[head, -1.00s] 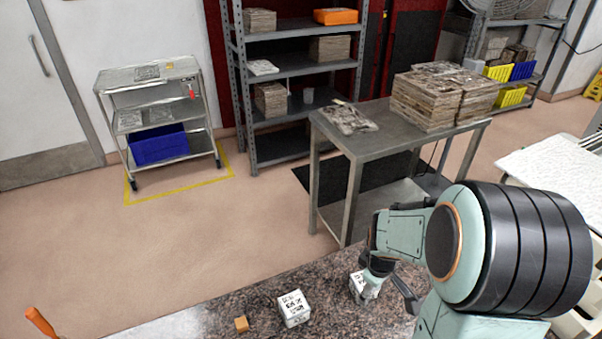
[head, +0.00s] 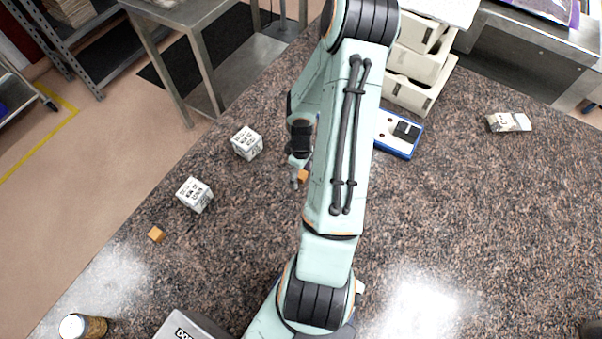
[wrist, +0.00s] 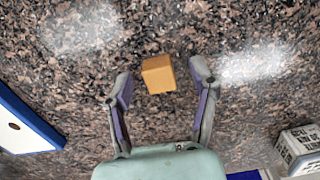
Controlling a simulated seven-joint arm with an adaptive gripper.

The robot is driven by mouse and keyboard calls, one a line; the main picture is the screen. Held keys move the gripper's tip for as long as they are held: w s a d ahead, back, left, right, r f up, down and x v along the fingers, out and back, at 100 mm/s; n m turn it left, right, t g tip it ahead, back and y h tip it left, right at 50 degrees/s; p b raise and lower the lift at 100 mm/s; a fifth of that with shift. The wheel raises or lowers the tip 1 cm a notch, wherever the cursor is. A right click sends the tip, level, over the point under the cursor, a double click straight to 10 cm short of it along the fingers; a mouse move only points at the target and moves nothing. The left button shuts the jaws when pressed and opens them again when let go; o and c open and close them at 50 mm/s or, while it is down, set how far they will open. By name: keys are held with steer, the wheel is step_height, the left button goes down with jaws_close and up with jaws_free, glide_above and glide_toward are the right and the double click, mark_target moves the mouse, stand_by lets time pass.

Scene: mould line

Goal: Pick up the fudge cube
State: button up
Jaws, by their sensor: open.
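Two small orange-brown cubes that look like fudge lie on the speckled counter in the head view. One cube (head: 303,176) is right by my gripper (head: 297,178), partly hidden by my arm. The other cube (head: 156,234) is farther left, near the counter edge. In the wrist view a single cube (wrist: 158,75) lies on the counter, between and slightly beyond the fingertips of my gripper (wrist: 161,84). My gripper is open and empty, with counter showing between each finger and the cube.
Two white printed boxes (head: 194,194) (head: 246,142) stand left of my arm. A blue-edged white device (head: 398,134) lies to its right, with stacked cream drawers (head: 419,68) behind. A jar (head: 83,326) stands at bottom left. The right counter (head: 480,210) is mostly clear.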

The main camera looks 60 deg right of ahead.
steer(key=c, duration=0.9)
